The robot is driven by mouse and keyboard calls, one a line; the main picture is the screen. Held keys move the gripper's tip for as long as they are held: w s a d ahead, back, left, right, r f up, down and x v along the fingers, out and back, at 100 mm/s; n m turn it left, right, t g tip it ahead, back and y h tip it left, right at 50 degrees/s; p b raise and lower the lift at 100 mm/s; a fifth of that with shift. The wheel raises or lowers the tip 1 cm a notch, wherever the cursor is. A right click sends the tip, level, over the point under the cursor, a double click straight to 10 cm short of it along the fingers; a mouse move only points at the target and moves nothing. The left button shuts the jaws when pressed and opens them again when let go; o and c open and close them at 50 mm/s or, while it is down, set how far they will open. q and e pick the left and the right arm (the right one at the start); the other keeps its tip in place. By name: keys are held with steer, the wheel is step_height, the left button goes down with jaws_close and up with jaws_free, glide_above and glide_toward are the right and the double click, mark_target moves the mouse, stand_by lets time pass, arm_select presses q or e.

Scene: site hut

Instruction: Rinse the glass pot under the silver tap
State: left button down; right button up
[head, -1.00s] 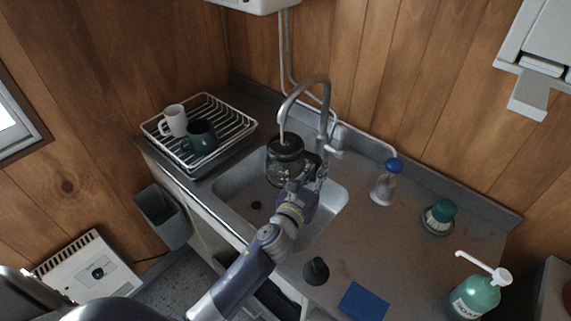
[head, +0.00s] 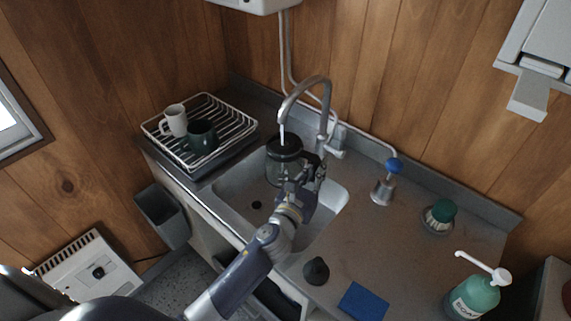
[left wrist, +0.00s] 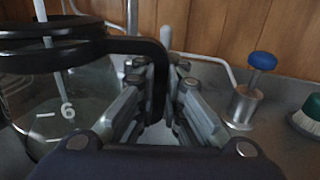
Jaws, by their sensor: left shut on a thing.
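The glass pot (head: 280,173) has a black collar and handle and hangs upright in the sink basin under the silver tap (head: 323,100). A thin pale stream of water (head: 282,134) runs from the spout to the pot's top. In the left wrist view the stream passes the black rim into the pot (left wrist: 62,112), whose glass shows a white "6" mark. My left gripper (head: 314,168) is at the pot's right side; in the left wrist view its fingers (left wrist: 155,105) are shut on the black handle. My right gripper is not in view.
A dish rack (head: 236,128) with a white mug (head: 173,121) and a dark mug (head: 202,137) stands left of the sink (head: 331,206). On the right counter are a blue-knobbed metal piece (head: 382,190), a green-topped brush (head: 441,215), a blue sponge (head: 363,303), a black cone (head: 316,271) and a soap bottle (head: 474,299).

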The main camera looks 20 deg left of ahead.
arm_select(q)
steer(key=shift+w+d+r, duration=0.1)
steer(key=shift+d, duration=0.05)
steer(key=s+d, duration=0.3)
steer(key=s, duration=0.4)
steer(key=shift+s+d+b, duration=0.2)
steer(key=shift+b, duration=0.15)
stand_by(0.4)
steer(key=shift+r, duration=0.1)
stand_by(1.0)
steer(key=s+d+r+p, duration=0.2)
steer(key=s+r+p, duration=0.1)
steer(key=s, duration=0.1)
steer(key=shift+s+r, duration=0.3)
steer(key=shift+r, duration=0.1)
stand_by(0.4)
